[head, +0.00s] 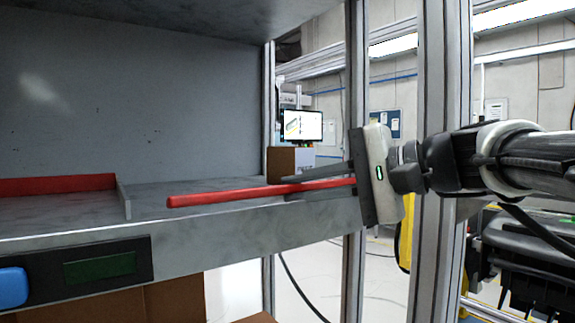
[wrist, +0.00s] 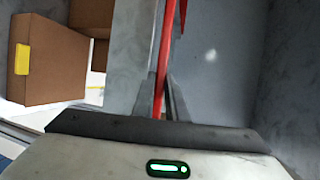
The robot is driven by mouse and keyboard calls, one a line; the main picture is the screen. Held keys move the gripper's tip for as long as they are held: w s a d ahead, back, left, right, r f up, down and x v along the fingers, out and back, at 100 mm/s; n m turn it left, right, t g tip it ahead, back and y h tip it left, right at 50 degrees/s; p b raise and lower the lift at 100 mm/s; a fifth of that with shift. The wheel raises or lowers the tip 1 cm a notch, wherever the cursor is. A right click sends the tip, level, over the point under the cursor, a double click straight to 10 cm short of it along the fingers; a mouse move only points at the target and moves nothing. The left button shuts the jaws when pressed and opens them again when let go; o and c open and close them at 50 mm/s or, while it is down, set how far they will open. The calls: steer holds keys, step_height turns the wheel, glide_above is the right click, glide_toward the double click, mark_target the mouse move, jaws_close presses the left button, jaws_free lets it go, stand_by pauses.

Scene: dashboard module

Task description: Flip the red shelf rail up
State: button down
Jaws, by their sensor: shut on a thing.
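The red shelf rail (head: 230,196) is a long thin bar along the front edge of the grey shelf (head: 190,228) in the head view. Its left end shows free and its right end runs between the fingers of my gripper (head: 300,187). My gripper comes in from the right and is shut on the rail near its right end. In the wrist view the rail (wrist: 165,50) runs up the picture from between the two fingers (wrist: 163,100). The fingers hide part of the rail. I cannot tell how it joins the shelf.
A second red strip (head: 55,185) lies at the back left of the shelf, behind a low divider (head: 123,200). Metal posts (head: 435,100) stand close to my arm. Cardboard boxes (wrist: 50,60) show in the wrist view.

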steer(key=shift+w+a+r+m+g+h+p, duration=0.15)
steer(key=shift+r+g+h+p, duration=0.2)
steer(key=shift+r+p, duration=0.25)
steer(key=shift+w+r+m+g+h+p, duration=0.15)
steer(key=shift+r+g+h+p, duration=0.2)
steer(key=shift+p, duration=0.3)
steer(key=shift+w+a+r+g+h+p, duration=0.2)
steer(key=shift+w+r+g+h+p, duration=0.1)
steer(key=shift+g+h+p, duration=0.25)
steer(key=shift+w+a+r+m+g+h, duration=0.35)
steer(key=shift+w+g+h, duration=0.1)
steer(key=shift+g+h, duration=0.3)
steer(key=shift+w+a+r+m+g+h, duration=0.2)
steer(key=shift+w+a+m+g+h, duration=0.1)
steer(key=shift+w+g+h, duration=0.4)
steer(key=shift+w+a+r+m+g+h, duration=0.3)
steer(key=shift+g+h, duration=0.3)
steer(key=shift+g, duration=0.3)
steer(key=shift+a, duration=0.1)
steer(key=c, duration=1.8)
jaws_free()
steer(key=shift+o, duration=0.2)
steer(key=shift+r, duration=0.15)
